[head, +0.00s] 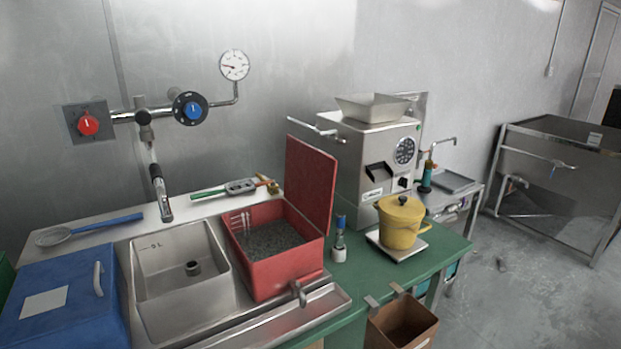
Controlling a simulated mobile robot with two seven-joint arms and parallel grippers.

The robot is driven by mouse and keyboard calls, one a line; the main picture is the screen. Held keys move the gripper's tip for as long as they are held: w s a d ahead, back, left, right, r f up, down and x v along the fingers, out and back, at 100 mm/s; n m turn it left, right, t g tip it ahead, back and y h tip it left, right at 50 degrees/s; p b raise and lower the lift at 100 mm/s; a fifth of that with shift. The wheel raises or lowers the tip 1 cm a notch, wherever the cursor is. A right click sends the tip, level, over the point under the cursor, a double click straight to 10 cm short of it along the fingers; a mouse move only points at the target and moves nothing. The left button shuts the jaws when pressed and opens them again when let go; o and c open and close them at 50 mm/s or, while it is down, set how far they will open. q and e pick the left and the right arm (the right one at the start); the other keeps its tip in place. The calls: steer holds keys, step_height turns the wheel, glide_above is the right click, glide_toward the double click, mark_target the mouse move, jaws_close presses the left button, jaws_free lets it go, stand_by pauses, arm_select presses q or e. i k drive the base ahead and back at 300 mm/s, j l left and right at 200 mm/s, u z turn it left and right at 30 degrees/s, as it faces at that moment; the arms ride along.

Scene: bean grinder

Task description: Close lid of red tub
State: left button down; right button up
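The red tub (289,275) sits on the metal counter, right of the sink basin. Its red lid (312,184) is open and stands nearly upright at the tub's right side. Dark granular contents (268,240) show inside, with a pale prong-like object at the back left inner wall. Neither of my grippers is in the head view.
A steel sink basin (165,257) and a blue box (65,300) stand to the left. The grinder (372,165), a yellow pot (400,224) and a small blue-topped bottle (340,240) stand right of the lid.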

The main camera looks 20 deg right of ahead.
mark_target(309, 172)
steer(key=l+u, duration=0.2)
steer(key=l, duration=0.6)
steer(key=l+u, duration=0.15)
steer(key=l, duration=0.7)
steer(key=l+u, duration=0.2)
steer(key=l, duration=0.65)
steer(key=k+l+u, duration=0.15)
steer(key=l, duration=0.65)
